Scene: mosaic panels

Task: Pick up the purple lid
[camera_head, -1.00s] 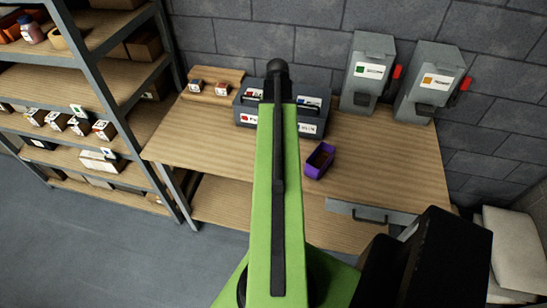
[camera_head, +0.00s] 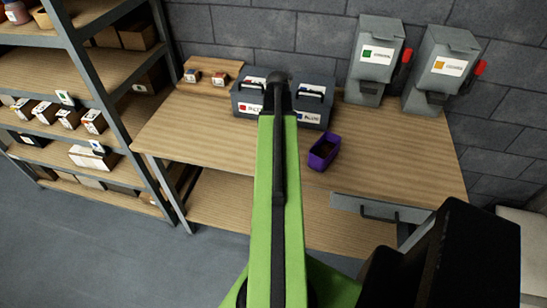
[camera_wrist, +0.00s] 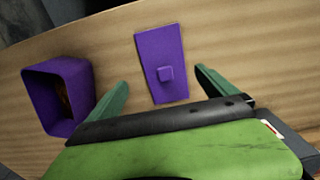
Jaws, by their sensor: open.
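The purple lid (camera_wrist: 157,50) is a flat rectangular plate with a small square knob, lying on the wooden table in the wrist view. My gripper (camera_wrist: 158,78) is open, with its green fingers on either side of the lid's near part in the picture; I cannot tell its height above the table. The lid is hidden in the head view behind my green arm. The purple open box (camera_wrist: 36,100) stands left of the lid, with brown contents partly visible. The box also shows in the head view (camera_head: 313,160), right of my arm.
A grey bin unit (camera_head: 312,115) with labelled drawers stands at the table's back. Two grey dispensers (camera_head: 374,75) with red handles are at the back right. A shelf rack (camera_head: 95,70) with boxes is at the left.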

